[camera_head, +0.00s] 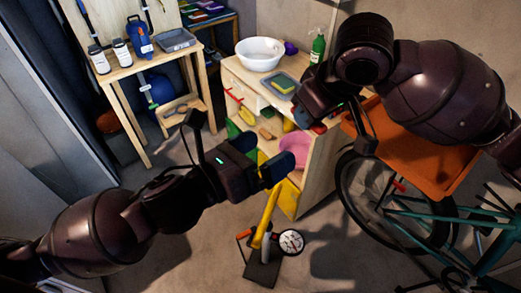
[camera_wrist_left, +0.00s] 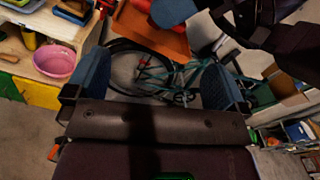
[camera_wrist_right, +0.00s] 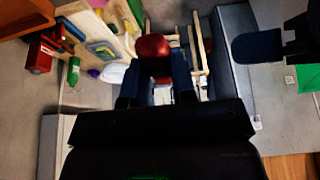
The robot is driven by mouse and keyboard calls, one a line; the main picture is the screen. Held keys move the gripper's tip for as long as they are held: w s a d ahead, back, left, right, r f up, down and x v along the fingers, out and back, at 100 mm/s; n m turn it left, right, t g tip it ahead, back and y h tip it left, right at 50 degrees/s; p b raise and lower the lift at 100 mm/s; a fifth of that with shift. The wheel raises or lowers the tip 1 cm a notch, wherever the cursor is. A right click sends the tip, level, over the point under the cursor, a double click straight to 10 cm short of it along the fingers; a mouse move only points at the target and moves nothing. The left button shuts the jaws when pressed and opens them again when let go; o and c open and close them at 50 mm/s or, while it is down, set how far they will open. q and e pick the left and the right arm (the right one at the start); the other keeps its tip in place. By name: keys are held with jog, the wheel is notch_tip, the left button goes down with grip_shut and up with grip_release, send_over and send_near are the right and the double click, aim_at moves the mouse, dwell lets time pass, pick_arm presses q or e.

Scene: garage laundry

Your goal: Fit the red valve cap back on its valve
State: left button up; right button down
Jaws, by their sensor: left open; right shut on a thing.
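A red rounded piece, apparently the valve cap (camera_wrist_right: 152,46), is held between the fingertips of my right gripper (camera_wrist_right: 157,72) in the right wrist view. My left gripper (camera_head: 263,154) is open and empty, below and left of the right one. In the left wrist view its fingers (camera_wrist_left: 155,82) are wide apart with the bicycle beyond. The bicycle wheel (camera_head: 372,190) stands at the right. I cannot make out the valve.
A floor pump with a round gauge (camera_head: 291,242) stands on the floor below my left gripper. The wooden cabinet (camera_head: 322,150) holds a white basin (camera_head: 260,53) and a green bottle (camera_head: 318,46). An orange tray (camera_head: 430,165) is beside my right arm. A workbench (camera_head: 150,62) is at back left.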

pick_arm(q)
jog(key=x, duration=1.1)
jog(key=shift+d, duration=0.25)
jog(key=shift+w, duration=0.15)
jog(key=shift+c, duration=0.5)
jog(key=c, duration=0.5)
pick_arm(e)
jog(key=c, duration=0.9)
grip_release()
jog(key=shift+o, duration=0.2)
jog(key=shift+r, duration=0.1)
